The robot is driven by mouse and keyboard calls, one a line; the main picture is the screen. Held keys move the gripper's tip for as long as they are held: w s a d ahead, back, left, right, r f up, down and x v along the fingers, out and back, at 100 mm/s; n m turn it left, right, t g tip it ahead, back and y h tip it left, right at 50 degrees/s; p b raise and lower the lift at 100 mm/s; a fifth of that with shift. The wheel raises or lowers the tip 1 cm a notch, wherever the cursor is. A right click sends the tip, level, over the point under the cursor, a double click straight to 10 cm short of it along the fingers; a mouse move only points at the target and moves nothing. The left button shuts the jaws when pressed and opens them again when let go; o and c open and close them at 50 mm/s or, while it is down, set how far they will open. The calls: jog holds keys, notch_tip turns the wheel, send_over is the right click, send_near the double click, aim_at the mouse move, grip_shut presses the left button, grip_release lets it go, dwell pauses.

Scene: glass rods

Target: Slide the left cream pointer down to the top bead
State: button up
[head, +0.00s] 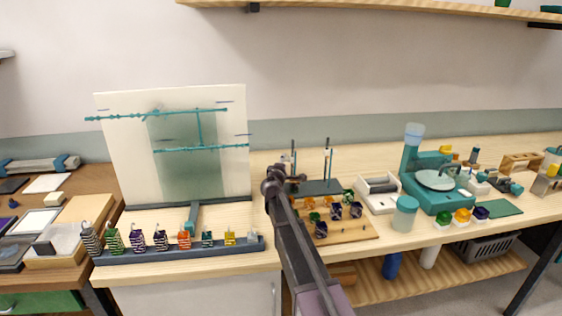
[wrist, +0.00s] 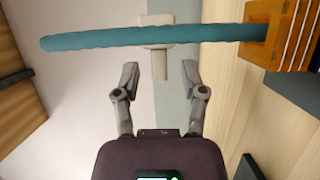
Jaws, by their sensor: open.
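In the wrist view a cream pointer (wrist: 155,33) sits around a teal rod (wrist: 90,40), which runs across the picture with its free end at the left. The pointer's tab reaches down toward the space between my fingertips. My gripper (wrist: 160,76) is open, with one finger to each side of the tab and no visible contact. An orange bead with white stripes (wrist: 266,32) is on the rod at the right, with bare rod between it and the pointer. In the head view my gripper (head: 286,178) is by the left rod (head: 293,150) and hides its lower part.
The right rod (head: 328,165) stands close by on the same dark base (head: 318,187). Several small coloured beads stand on a wooden board (head: 350,230) in front. A white panel (head: 120,150) with teal rods is to the left. A white tray (head: 378,204) is to the right.

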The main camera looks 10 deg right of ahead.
jog(key=shift+x, duration=1.1)
grip_shut()
